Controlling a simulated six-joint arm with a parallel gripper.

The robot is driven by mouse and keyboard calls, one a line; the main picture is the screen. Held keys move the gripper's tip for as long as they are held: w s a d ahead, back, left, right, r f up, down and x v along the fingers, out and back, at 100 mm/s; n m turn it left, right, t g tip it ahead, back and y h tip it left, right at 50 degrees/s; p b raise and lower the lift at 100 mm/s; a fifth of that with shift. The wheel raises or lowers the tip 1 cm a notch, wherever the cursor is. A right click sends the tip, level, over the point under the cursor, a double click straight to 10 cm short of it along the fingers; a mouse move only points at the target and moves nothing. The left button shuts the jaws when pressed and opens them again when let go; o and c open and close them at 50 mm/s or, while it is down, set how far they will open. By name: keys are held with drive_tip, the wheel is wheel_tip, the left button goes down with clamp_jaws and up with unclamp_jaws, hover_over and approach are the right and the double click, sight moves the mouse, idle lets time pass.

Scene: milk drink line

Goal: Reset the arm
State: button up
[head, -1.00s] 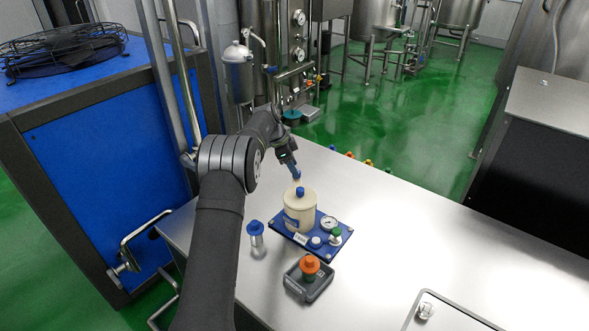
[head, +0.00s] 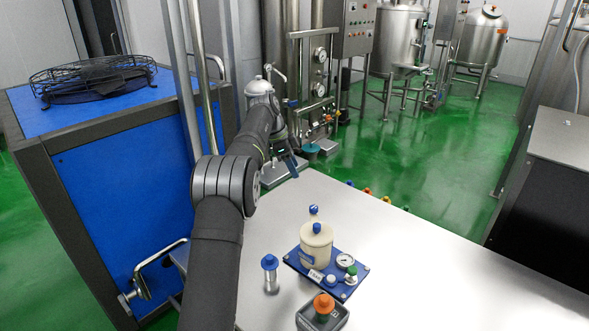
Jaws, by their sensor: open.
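My arm (head: 215,250) reaches up from the bottom of the head view. My gripper (head: 292,168), with blue at its fingers, is at the far end of the arm, above and beyond the steel table's (head: 430,260) far left edge. It is small in the picture, but it is open, and I see nothing held in it. It is clear of the cream canister (head: 316,246) with a blue knob. The canister stands upright on a blue plate (head: 350,290) with a gauge (head: 345,261). A small blue-topped piece (head: 313,211) shows behind the canister, its lower part hidden.
A blue-capped metal cylinder (head: 270,275) stands left of the plate. An orange-knobbed device (head: 323,305) is in front. A blue cabinet (head: 125,185) is left of my arm; steel pipework and gauges (head: 318,70) rise beyond the gripper. The table's right part is clear.

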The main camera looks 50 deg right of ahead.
sight(314, 207)
drive_tip(key=x, duration=1.7)
drive_tip(key=shift+s+d+f, duration=0.15)
drive_tip(key=shift+d, duration=0.05)
